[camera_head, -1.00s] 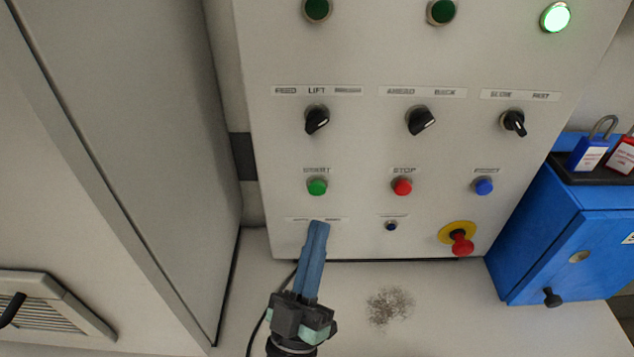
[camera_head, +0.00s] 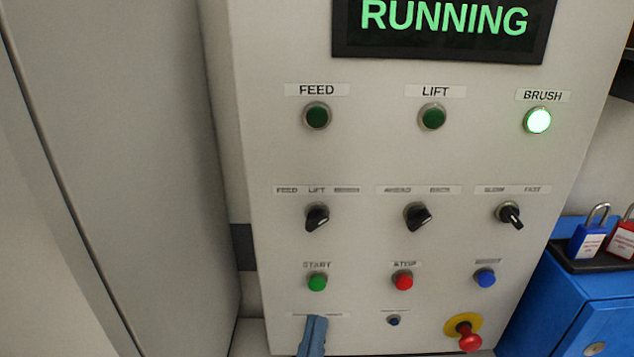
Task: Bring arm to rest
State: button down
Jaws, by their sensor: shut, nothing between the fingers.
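My gripper (camera_head: 314,325) shows at the bottom edge, left of centre. Its blue fingers are shut together with nothing between them. The fingertips lie just below the green START button (camera_head: 317,282) in the picture, apart from it, over a small label strip. The rest of my arm is out of view below. The control panel (camera_head: 365,240) fills the middle. Its display (camera_head: 444,20) reads RUNNING in green. The BRUSH lamp (camera_head: 538,120) is lit. The FEED lamp (camera_head: 316,116) and LIFT lamp (camera_head: 432,117) are dark green and unlit.
Three black selector knobs, including the left one (camera_head: 317,216), stick out of the panel. A red STOP button (camera_head: 402,281), a blue button (camera_head: 484,278) and a red emergency knob (camera_head: 468,338) sit lower. A blue cabinet (camera_head: 590,310) carries padlocks (camera_head: 588,240) at right.

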jog(key=w+a+r+n+t+y, duration=0.15)
jog(key=r+y, duration=0.35)
jog(key=r, duration=0.8)
jog(key=w+a+r+n+t+y, duration=0.15)
jog(key=r+y, duration=0.25)
jog(key=r, duration=0.8)
jog(key=s+d+r+m+h, duration=0.1)
jog(key=s+d+r+m, duration=0.1)
jog(key=s+r, duration=0.45)
jog(key=s+d+r+m, duration=0.2)
jog(key=s+r, duration=0.1)
jog(key=r, duration=0.6)
notch_tip(320, 180, up, 15)
jog(key=g+p, duration=0.1)
jog(key=p, duration=1.5)
jog(key=shift+w+a+r+n, duration=0.2)
jog(key=shift+w+a+n, duration=0.1)
jog(key=shift+w+a, duration=0.05)
